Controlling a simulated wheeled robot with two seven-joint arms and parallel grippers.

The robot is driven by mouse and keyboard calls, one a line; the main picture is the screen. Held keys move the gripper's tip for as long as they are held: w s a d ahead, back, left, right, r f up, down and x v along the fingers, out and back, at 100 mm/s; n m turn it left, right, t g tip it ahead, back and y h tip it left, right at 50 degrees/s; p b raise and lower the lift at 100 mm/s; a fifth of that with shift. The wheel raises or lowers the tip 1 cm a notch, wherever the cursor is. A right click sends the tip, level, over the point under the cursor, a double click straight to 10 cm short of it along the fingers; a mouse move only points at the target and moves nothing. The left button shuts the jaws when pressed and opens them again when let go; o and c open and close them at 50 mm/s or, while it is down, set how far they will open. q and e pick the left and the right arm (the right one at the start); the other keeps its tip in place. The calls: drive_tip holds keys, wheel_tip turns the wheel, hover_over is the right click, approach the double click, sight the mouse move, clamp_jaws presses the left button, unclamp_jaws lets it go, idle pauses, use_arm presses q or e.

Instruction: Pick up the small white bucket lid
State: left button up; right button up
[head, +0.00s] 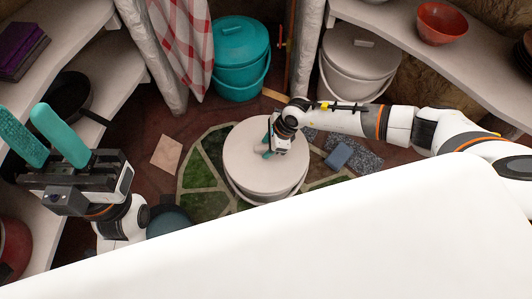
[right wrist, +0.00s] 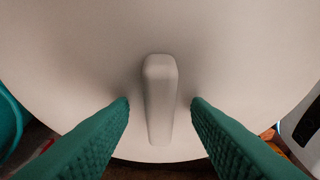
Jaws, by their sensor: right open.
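The small white bucket (head: 240,188) stands upright on the floor in the middle of the head view, its round white lid (head: 240,155) on top. The lid (right wrist: 225,55) fills most of the right wrist view, with a raised bar handle (right wrist: 160,80) at its centre. My right gripper (head: 269,148) is over the lid. Its teal fingers (right wrist: 160,104) are open, one on each side of the handle, with a gap on both sides. In the head view the gripper partly hides the handle. My left gripper (head: 23,113) is open and empty at the left, away from the bucket.
A teal lidded bucket (head: 240,70) and a larger white lidded bucket (head: 357,68) stand behind. Shelves line both sides, with a red bowl (head: 442,22) at right and a dark pan (head: 66,92) at left. Loose tiles (head: 167,153) lie on the floor around a green mosaic (head: 195,175).

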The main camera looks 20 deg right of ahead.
drive_tip(key=shift+c, duration=0.5)
clamp_jaws()
